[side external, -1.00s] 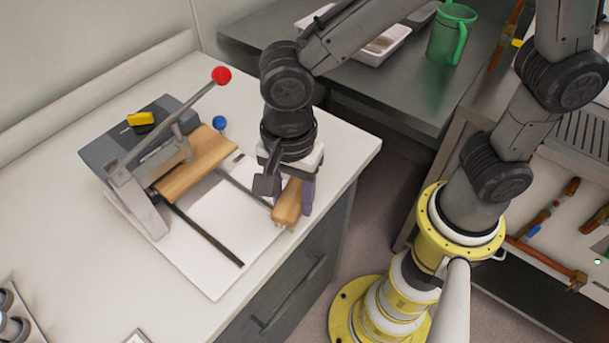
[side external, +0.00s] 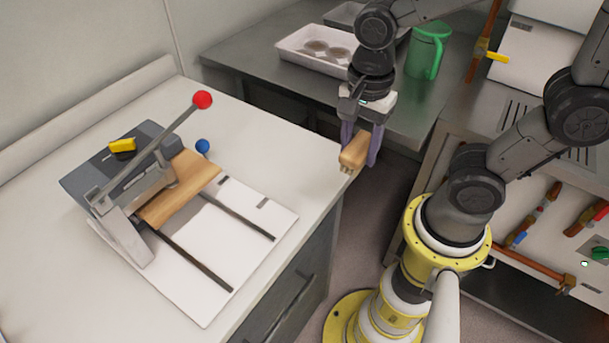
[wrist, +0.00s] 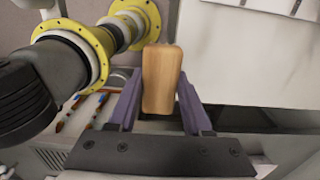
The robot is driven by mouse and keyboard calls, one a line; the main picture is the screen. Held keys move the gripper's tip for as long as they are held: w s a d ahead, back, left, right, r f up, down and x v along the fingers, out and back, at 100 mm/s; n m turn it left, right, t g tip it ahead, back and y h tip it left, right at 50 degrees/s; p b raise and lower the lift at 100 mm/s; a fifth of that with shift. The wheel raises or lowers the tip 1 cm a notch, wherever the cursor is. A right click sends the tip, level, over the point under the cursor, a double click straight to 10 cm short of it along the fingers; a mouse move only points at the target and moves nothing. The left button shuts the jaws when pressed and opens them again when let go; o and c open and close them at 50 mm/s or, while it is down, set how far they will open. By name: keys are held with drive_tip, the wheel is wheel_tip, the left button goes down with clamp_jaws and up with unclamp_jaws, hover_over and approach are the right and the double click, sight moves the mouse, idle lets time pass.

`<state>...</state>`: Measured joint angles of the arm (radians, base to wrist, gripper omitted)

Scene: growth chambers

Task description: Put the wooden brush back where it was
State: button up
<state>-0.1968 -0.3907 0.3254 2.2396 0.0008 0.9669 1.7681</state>
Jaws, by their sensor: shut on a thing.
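The wooden brush (side external: 355,152) is a light brown block with pale bristles showing at its lower end in the side view. My gripper (side external: 362,150) is shut on the brush, with a purple finger on each side of it. It holds the brush near the right corner of the white counter, in front of the gap beside the metal bench. In the wrist view the brush (wrist: 161,80) lies between the fingers with its smooth wooden face showing.
A metal bench (side external: 250,62) behind holds a white tray (side external: 300,58) and a green jug (side external: 425,52).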

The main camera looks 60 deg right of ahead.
drive_tip(key=w+a+f, duration=0.1)
drive_tip(key=w+f, duration=0.2)
drive_tip(key=w, duration=0.3)
hover_over(304, 186)
drive_tip(key=f, duration=0.4)
drive_tip(key=shift+s+d+f, duration=0.15)
drive_tip(key=shift+s+f, duration=0.15)
drive_tip(key=shift+f, duration=0.1)
drive_tip(key=shift+w+f, duration=0.15)
drive_tip(key=shift+f, duration=0.75)
drive_tip(key=shift+w+f, duration=0.15)
drive_tip(key=shift+f, duration=0.75)
drive_tip(key=shift+f, duration=0.15)
drive_tip(key=o, duration=1.2)
